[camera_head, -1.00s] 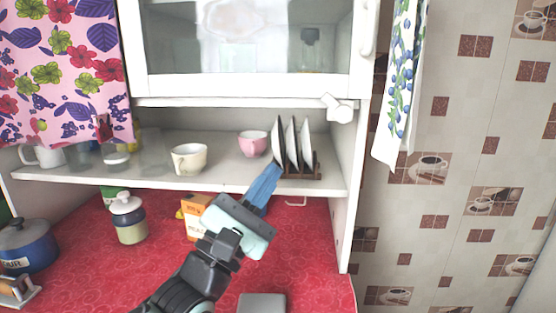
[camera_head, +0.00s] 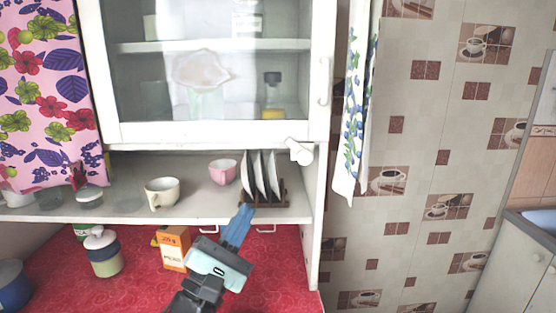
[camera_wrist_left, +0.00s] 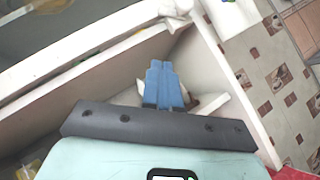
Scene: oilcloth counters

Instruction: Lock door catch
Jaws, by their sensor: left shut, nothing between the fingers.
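The white door catch (camera_head: 299,151) sits at the lower right corner of the glass-fronted cabinet door (camera_head: 215,131). In the head view it is a stubby knob angled down to the right. In the left wrist view the catch (camera_wrist_left: 174,8) shows at the top, beyond the fingers. My left gripper (camera_head: 243,211) has blue fingers, shut and empty, below and left of the catch, in front of the shelf by the plate rack. The fingers (camera_wrist_left: 163,68) point up toward the catch in the wrist view and are apart from it. My right gripper is not in view.
A wooden rack (camera_head: 264,200) with several white plates stands on the shelf behind the fingers. A pink cup (camera_head: 223,172) and a cream cup (camera_head: 162,193) stand left of it. A blue-patterned towel (camera_head: 355,100) hangs right of the cabinet. An orange box (camera_head: 174,249) stands on the red counter.

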